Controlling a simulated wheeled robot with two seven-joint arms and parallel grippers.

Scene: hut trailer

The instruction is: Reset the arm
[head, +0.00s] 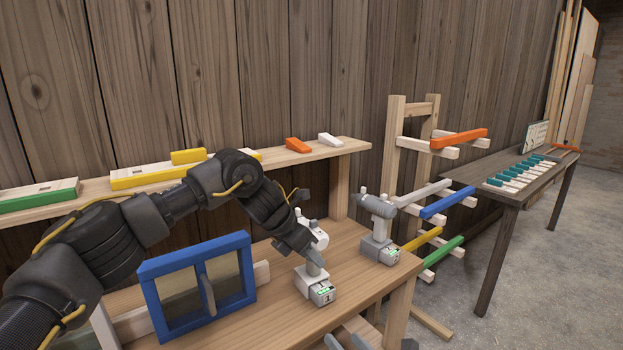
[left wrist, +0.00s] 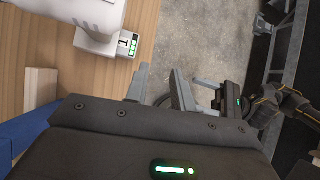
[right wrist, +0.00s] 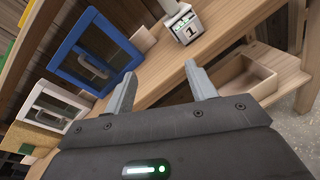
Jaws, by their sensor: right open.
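My left arm comes in from the left in the head view, and its dark end (head: 285,222) is over the bench, overlapping a drill. My left gripper (left wrist: 160,84) shows in the left wrist view with its fingers apart and nothing seen between them, near the bench edge. My right gripper (right wrist: 162,88) is open and empty in the right wrist view. It also shows in the left wrist view (left wrist: 212,82), close beside the left one. A light-grey drill (left wrist: 95,22) with a base marked 1 stands on the bench (head: 360,278); it also shows in the right wrist view (right wrist: 186,26).
A second drill (head: 379,225) stands at the bench's right. A blue-framed panel (head: 240,246) stands at left. A shelf (head: 110,197) holds coloured blocks. A rack (head: 392,160) with coloured bars and a dark table (head: 500,190) stand right. The floor at right is clear.

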